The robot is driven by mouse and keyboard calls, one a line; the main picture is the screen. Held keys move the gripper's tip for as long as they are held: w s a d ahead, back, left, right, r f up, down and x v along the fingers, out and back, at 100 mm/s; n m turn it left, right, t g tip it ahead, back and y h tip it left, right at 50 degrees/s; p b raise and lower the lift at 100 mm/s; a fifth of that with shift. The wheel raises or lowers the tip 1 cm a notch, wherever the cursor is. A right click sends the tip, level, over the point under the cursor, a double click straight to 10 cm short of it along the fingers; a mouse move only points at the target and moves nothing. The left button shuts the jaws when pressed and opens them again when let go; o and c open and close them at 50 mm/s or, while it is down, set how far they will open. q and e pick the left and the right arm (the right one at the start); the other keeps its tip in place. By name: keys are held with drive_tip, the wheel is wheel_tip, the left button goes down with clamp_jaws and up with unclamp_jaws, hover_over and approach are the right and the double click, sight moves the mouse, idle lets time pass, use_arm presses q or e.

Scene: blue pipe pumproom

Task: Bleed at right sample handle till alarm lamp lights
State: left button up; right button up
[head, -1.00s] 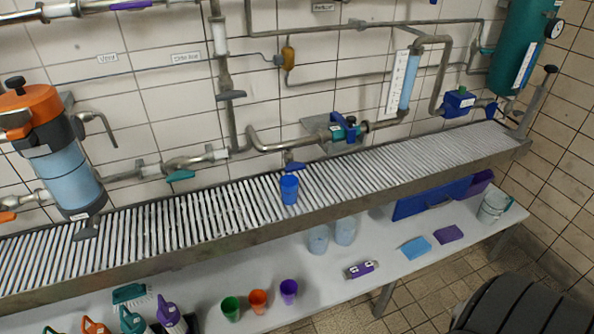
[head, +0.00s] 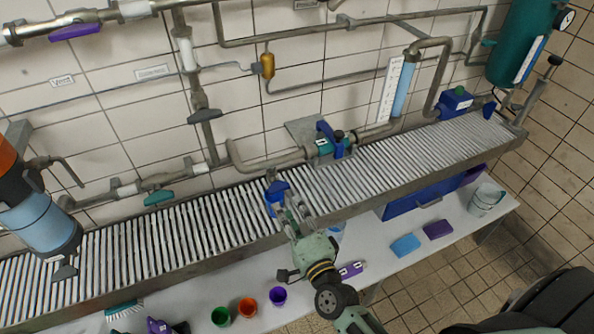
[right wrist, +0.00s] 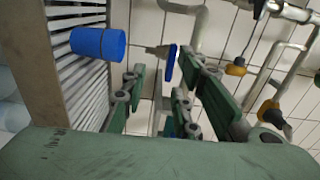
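The right sample handle (head: 278,188) is a blue lever below a grey pipe outlet at the wall. It also shows in the right wrist view (right wrist: 170,64). A blue cup (head: 271,207) stands on the slatted rack under it, partly hidden in the head view; in the right wrist view the cup (right wrist: 97,43) is left of the fingers. My right gripper (head: 293,208) is open and empty, just in front of the handle and cup. Its fingers show apart in the right wrist view (right wrist: 160,88). A small amber, lamp-like part (head: 267,65) on the wall looks dull. My left gripper is out of view.
A teal lever (head: 158,198) sits on the pipe to the left. The slatted rack (head: 130,233) runs along the wall. A blue-handled valve (head: 328,140) is at the right.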

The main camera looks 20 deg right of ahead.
sight(280, 191)
drive_tip(key=shift+w+d+r+m, duration=0.15)
drive_tip(key=shift+w+r, duration=0.15)
drive_tip(key=shift+r, duration=0.15)
drive_tip(key=shift+w+r+m, duration=0.15)
drive_tip(key=shift+w+r, duration=0.1)
drive_tip(key=shift+r, duration=0.15)
drive_tip(key=w+p, duration=0.1)
drive_tip(key=w, duration=0.5)
drive_tip(key=shift+f, duration=0.1)
drive_tip(key=shift+w+a, duration=0.2)
drive_tip(key=shift+w, duration=0.15)
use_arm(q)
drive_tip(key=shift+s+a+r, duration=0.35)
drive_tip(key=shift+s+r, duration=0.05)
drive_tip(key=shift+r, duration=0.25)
use_arm(e)
drive_tip(key=shift+c, duration=0.4)
drive_tip(key=c, duration=0.4)
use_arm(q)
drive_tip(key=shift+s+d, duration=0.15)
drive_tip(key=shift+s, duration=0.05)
use_arm(e)
clamp_jaws()
